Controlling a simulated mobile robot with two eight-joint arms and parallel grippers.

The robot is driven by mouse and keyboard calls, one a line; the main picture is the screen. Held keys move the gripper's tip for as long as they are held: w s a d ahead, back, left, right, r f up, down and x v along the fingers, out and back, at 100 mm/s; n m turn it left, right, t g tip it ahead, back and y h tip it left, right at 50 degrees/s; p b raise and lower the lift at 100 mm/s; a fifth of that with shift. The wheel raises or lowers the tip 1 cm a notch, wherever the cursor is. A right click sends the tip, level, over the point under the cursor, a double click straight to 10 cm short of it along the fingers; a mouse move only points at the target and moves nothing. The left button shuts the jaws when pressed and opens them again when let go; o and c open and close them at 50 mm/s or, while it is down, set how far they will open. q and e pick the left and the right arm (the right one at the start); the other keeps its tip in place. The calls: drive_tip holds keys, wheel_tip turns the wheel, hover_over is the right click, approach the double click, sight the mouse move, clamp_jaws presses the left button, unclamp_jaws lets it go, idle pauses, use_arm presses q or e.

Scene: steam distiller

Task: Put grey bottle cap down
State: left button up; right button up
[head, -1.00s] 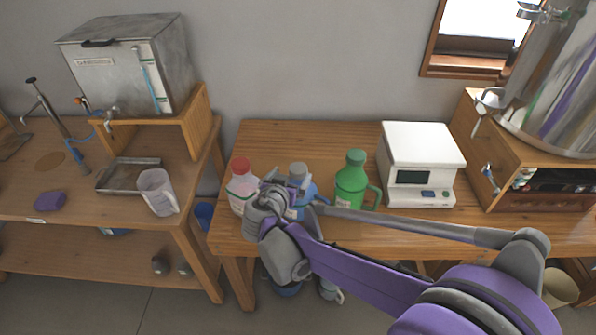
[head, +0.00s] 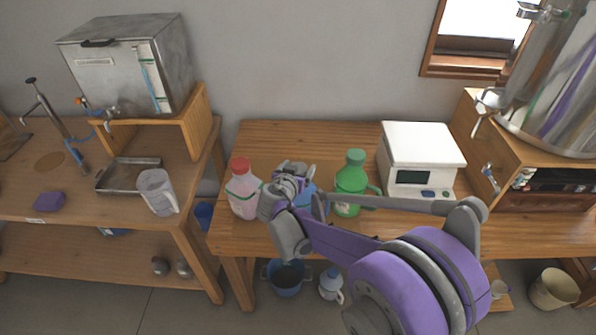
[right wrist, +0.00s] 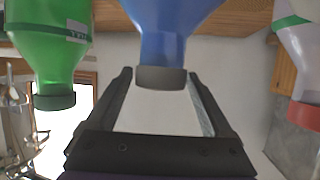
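The blue bottle (head: 317,201) stands on the wooden table, partly hidden behind my right arm in the head view. Its neck shows large in the right wrist view (right wrist: 168,30), which looks upside down. The grey bottle cap (right wrist: 161,78) sits on the bottle's mouth in that view. In the head view my right gripper (head: 292,172) hides the cap. The right gripper's fingers are spread, one on each side of the cap, with visible gaps. My left gripper is not in view.
A red-capped bottle (head: 243,192) stands close on the left, and a green bottle (head: 350,180) close on the right. A white scale (head: 420,160) stands further right. The table's back left part is clear. A blue bucket (head: 287,279) stands below.

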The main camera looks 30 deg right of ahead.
drive_tip(key=c, duration=1.2)
wheel_tip(320, 180, up, 10)
drive_tip(key=shift+p, duration=0.65)
drive_tip(key=a+f+n+t+y+p, duration=0.25)
drive_tip(key=a+f+n+y, duration=0.4)
drive_tip(key=a, duration=0.75)
drive_tip(key=s+a+f+n+t+y, duration=0.1)
drive_tip(key=s+f+n+y, duration=0.1)
drive_tip(key=s+f, duration=0.3)
drive_tip(key=shift+s+f+y+b, duration=0.25)
drive_tip(key=shift+f+y+b, duration=0.1)
drive_tip(key=shift+f+y, duration=0.25)
